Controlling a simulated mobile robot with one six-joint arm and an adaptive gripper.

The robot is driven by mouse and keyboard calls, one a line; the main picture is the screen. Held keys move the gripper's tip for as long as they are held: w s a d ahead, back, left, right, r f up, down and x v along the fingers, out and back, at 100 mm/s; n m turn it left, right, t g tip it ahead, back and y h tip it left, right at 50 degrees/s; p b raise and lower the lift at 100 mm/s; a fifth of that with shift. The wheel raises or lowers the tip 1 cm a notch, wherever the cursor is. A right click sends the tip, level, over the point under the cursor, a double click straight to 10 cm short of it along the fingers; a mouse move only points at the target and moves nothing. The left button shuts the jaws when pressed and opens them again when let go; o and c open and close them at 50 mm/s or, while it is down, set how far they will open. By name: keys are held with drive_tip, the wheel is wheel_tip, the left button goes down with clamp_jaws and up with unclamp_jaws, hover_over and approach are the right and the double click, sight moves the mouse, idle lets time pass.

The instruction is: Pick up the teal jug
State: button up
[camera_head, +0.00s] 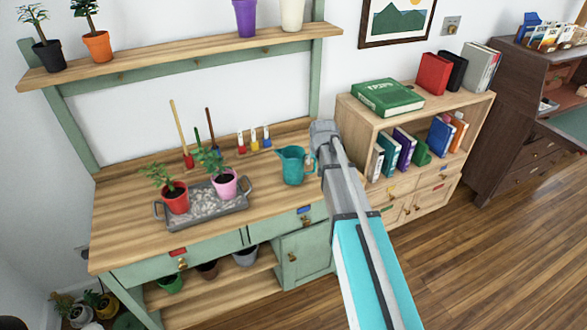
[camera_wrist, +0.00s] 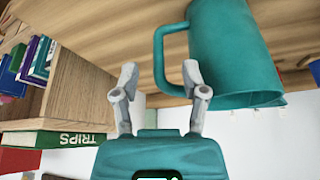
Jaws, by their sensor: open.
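The teal jug (camera_head: 292,165) stands upright on the wooden top of the green potting bench (camera_head: 130,237), near its right end. In the wrist view the jug (camera_wrist: 232,50) is close, with its handle (camera_wrist: 160,50) facing my gripper. My gripper (camera_wrist: 160,80) is open, its two grey fingertips apart on either side of the handle's line. The handle lies just beyond the fingertips; I cannot tell whether it is between them. In the head view my arm hides most of the gripper (camera_head: 310,160), which is at the jug's right side.
A grey tray (camera_head: 240,208) with potted plants stands left of the jug. Small bottles (camera_head: 254,138) and hand tools stand behind. A wooden bookcase (camera_head: 345,110) with a green book (camera_head: 388,97) on top is close on the right. A shelf runs above the bench.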

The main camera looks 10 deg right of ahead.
sight(315, 165)
drive_tip(key=shift+b+x, duration=2.05)
drive_tip(key=shift+x, duration=0.35)
drive_tip(key=shift+w+r, duration=0.1)
clamp_jaws()
